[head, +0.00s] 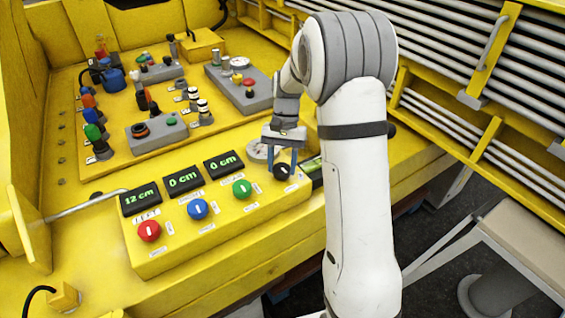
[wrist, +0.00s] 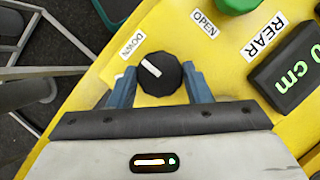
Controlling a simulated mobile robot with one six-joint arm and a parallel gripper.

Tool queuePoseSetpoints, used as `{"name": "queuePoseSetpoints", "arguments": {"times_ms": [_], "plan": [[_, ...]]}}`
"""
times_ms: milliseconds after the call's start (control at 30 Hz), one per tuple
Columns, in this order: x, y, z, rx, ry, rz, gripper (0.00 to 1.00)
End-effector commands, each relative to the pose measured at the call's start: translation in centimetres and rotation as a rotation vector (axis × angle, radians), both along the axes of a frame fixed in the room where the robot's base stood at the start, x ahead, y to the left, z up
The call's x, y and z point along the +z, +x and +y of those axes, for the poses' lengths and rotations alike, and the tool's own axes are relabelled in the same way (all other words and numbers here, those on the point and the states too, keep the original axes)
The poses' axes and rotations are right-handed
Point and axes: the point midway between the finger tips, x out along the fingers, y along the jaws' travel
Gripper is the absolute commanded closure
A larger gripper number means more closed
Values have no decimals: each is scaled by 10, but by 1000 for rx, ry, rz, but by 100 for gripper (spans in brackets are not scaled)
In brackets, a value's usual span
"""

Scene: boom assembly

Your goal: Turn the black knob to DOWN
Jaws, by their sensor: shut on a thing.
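The black knob (head: 284,172) is at the right end of the yellow control box in the head view. It also shows close up in the wrist view (wrist: 162,82), with a white pointer line on its face. The line points to the upper left, roughly toward the DOWN label (wrist: 132,44). My gripper (head: 281,161) reaches down onto the knob, and its blue fingers stand on both sides of it in the wrist view (wrist: 159,76). It is shut on the knob. The finger contact faces are partly hidden.
Green (head: 242,188), blue (head: 198,209) and red (head: 150,231) knobs line the box left of the black one. Three displays (head: 183,181) behind them read 12 cm, 0 cm and 0 cm.

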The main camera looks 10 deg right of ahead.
Motion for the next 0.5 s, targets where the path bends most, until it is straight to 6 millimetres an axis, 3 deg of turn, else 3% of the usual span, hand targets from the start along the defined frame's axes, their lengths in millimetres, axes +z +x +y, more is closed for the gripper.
{"name": "queuePoseSetpoints", "arguments": {"times_ms": [500], "plan": [[1, 1, 0, -56, 0, -4, 78]]}}
